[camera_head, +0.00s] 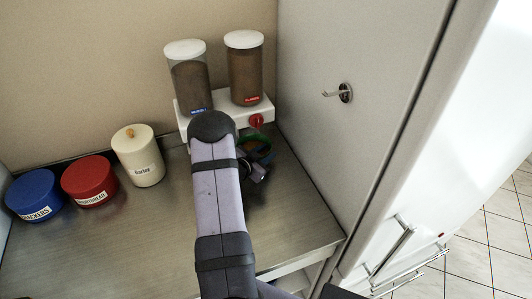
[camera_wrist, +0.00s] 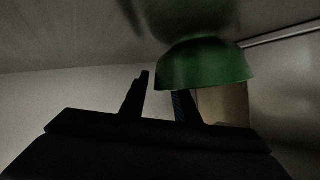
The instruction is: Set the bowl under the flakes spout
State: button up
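The green bowl (camera_wrist: 208,66) is large in the wrist view, which looks upside down, with its rim towards my gripper. In the head view only part of the bowl (camera_head: 266,141) shows, below the red knob (camera_head: 257,121) of the dispenser's right canister (camera_head: 244,75), labelled flakes. My gripper (camera_wrist: 164,84) has its fingers apart at the bowl's edge. One finger stands beside the bowl with a small gap, the other is partly hidden behind its wall. In the head view my arm covers much of this spot. I cannot tell whether the bowl touches the counter.
The dispenser base (camera_head: 225,118) also carries a left canister (camera_head: 189,85) with a blue label. A cream jar (camera_head: 138,160), a red tub (camera_head: 90,183) and a blue tub (camera_head: 35,196) stand left on the counter (camera_head: 130,240). A side wall (camera_head: 340,140) with a hook (camera_head: 340,93) bounds the right.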

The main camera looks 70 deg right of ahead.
jog(key=shift+r, duration=0.2)
jog(key=b+v, duration=0.3)
jog(key=v, duration=0.9)
jog(key=shift+f, duration=0.1)
